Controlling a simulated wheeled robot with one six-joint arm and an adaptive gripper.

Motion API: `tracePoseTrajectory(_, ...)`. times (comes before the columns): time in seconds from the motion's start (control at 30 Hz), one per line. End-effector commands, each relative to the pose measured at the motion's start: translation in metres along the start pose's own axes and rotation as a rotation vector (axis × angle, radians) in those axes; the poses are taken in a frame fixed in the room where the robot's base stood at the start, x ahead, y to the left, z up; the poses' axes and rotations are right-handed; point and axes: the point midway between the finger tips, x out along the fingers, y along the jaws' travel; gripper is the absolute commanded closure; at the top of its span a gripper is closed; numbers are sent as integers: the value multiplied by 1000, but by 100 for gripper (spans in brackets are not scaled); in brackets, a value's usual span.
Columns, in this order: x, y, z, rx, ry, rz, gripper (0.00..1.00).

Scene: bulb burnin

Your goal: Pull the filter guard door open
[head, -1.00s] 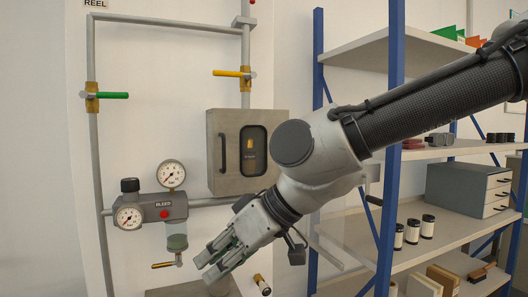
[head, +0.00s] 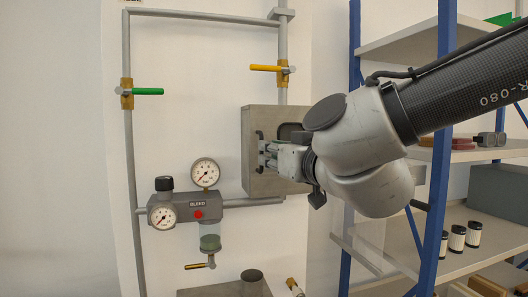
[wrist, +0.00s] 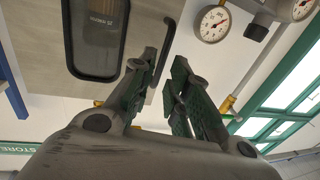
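The filter guard door (head: 275,115) is the grey front of a box on the pipe, with a dark window and a dark vertical handle (head: 259,136) on its left side. It appears closed. My gripper (head: 265,154) is in front of the door, with its fingertips at the handle. In the wrist view the fingers (wrist: 165,66) are open with a gap between them. The window (wrist: 97,35) shows at upper left. I cannot tell whether the fingers touch the handle.
The bleed unit with gauges (head: 180,211) is mounted left of and below the door. A yellow valve lever (head: 264,68) is above the box, a green one (head: 148,91) to the left. A blue-post shelf (head: 443,120) stands right, beside my arm.

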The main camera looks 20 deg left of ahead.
Motion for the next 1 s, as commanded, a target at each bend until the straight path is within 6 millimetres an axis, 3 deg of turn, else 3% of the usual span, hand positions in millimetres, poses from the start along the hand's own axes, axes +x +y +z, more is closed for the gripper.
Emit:
tracePoseTrajectory(0.2, 36, 0, 1, 0, -3, 1, 82)
tracePoseTrajectory(0.33, 48, 0, 1, 0, -2, -1, 82)
tracePoseTrajectory(0.63, 51, 0, 0, 1, -1, -2, 82)
tracePoseTrajectory(0.73, 51, 0, 0, 1, -1, -2, 99)
tracePoseTrajectory(1.0, 51, 0, 0, 1, -2, -2, 100)
